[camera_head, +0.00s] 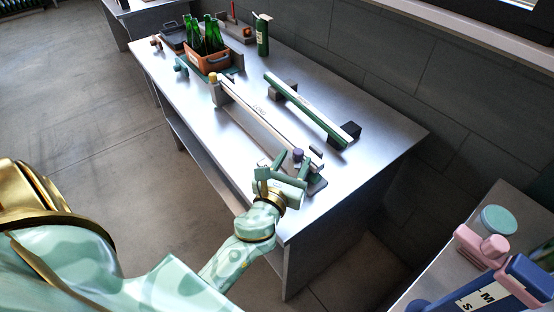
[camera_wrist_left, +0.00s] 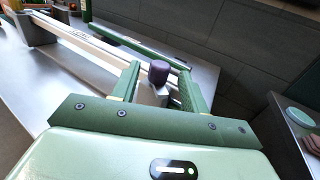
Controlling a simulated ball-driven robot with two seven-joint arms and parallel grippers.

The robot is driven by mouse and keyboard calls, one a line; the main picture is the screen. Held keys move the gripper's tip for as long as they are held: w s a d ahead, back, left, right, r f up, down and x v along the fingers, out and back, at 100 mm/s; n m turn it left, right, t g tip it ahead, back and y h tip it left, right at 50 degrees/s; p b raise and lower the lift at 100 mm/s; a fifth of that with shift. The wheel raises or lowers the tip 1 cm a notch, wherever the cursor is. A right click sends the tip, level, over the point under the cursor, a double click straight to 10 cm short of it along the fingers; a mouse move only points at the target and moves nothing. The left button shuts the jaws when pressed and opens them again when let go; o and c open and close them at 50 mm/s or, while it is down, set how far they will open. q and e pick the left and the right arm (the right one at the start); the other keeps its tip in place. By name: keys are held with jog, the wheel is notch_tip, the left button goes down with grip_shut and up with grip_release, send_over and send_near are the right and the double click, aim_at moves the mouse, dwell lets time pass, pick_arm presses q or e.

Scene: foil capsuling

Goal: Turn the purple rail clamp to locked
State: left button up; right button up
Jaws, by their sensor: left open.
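The purple rail clamp (camera_head: 298,154) is a small dark purple knob at the near end of a pale rail (camera_head: 262,118) on the metal table. In the left wrist view the purple clamp (camera_wrist_left: 158,72) stands upright on a grey block. My left gripper (camera_head: 290,165) is open at the rail's near end. In the wrist view its two green fingers (camera_wrist_left: 159,85) stand on either side of the knob, with gaps showing, and no grip is seen. The base of the clamp is partly hidden. My right gripper is not in view.
A second, green-and-white rail (camera_head: 308,108) lies on dark blocks behind. An orange crate (camera_head: 207,63) of green bottles stands at the far end, with a single bottle (camera_head: 262,35) beyond. A side bench at right holds a pink and blue device (camera_head: 487,250). The table's right part is clear.

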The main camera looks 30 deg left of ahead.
pick_arm(q)
jog(key=s+d+b, duration=0.2)
jog(key=s+b, duration=0.2)
jog(key=s, duration=0.8)
jog(key=shift+s, duration=0.35)
jog(key=shift+d, duration=0.1)
